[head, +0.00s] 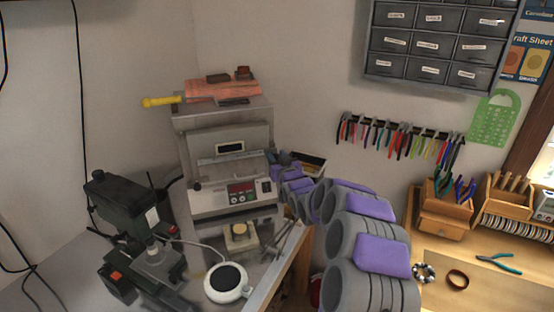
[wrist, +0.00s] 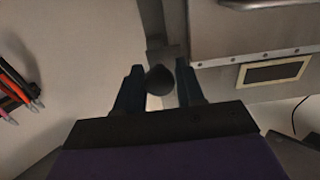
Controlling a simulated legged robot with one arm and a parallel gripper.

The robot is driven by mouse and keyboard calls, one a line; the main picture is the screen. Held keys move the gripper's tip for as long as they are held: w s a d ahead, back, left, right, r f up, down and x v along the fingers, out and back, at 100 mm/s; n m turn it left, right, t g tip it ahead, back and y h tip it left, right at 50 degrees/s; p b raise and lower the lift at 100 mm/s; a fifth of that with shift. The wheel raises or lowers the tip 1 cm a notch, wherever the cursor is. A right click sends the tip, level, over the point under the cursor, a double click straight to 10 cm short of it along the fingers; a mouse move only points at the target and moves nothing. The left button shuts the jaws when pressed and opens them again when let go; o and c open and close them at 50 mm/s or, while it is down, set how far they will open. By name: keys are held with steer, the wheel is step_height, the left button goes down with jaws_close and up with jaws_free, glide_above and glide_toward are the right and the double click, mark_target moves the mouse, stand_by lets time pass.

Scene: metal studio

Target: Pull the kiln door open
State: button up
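The grey metal kiln (head: 232,196) stands on the bench at the centre left of the head view. Its front door (head: 212,142) has a small framed window and looks shut. In the wrist view the kiln's front, with the window (wrist: 272,73), fills the upper right. A dark rounded knob (wrist: 160,82) shows beside the kiln's edge. My gripper (wrist: 160,76) is open, with one finger on each side of the knob. Whether the fingers touch it is unclear. In the head view my arm reaches to the kiln's right side, and its links hide the fingertips.
A dark machine (head: 125,215) stands on the bench left of the kiln, with a white round device (head: 227,283) in front. Reddish boards (head: 222,90) and a yellow-handled tool (head: 160,101) lie on top of the kiln. Pliers (head: 400,135) hang on the wall to the right.

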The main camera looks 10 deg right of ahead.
jaws_close()
steer(key=shift+s+f, duration=0.1)
stand_by(0.5)
